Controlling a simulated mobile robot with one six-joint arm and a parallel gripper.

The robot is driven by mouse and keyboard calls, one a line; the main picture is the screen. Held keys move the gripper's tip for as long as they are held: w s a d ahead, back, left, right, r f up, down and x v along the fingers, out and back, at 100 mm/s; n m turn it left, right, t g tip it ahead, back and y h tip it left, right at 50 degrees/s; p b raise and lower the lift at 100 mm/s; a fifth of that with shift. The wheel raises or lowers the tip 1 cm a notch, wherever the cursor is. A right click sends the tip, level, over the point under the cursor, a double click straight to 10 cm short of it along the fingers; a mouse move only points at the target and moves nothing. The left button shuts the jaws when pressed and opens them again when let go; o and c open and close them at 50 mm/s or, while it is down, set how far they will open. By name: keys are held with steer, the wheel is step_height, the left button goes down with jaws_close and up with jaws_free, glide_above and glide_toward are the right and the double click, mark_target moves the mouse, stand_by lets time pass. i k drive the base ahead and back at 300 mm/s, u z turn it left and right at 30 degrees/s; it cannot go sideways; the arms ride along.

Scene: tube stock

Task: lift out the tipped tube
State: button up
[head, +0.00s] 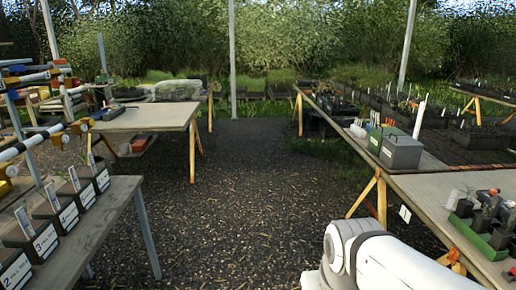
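A green tray (463,232) holding several dark plant tubes (482,219) stands on the right bench, close to the right edge of the head view. Small seedlings grow from some of the tubes. I cannot tell which tube is tipped; the tubes are small and partly cut off by the picture edge. My white arm shows at the bottom right, in front of this bench. My gripper is out of the picture.
Labelled dark boxes (46,239) line the left bench (108,213), below a rack of pipes and tools. A grey box (401,152) stands on the right bench (425,187). A wooden table (150,118) stands further back left. The gravel aisle (240,190) between is clear.

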mark_target(350, 120)
steer(key=i, duration=1.55)
steer(key=z, duration=0.4)
steer(key=i, duration=1.55)
steer(key=z, duration=0.4)
steer(key=i, duration=1.25)
steer(key=u, duration=0.15)
steer(key=k, duration=0.45)
steer(key=u, duration=0.75)
steer(key=k, duration=0.95)
steer(key=u, duration=0.55)
steer(key=i, duration=1.15)
steer(key=z, duration=0.6)
steer(key=i, duration=1.55)
steer(key=z, duration=0.4)
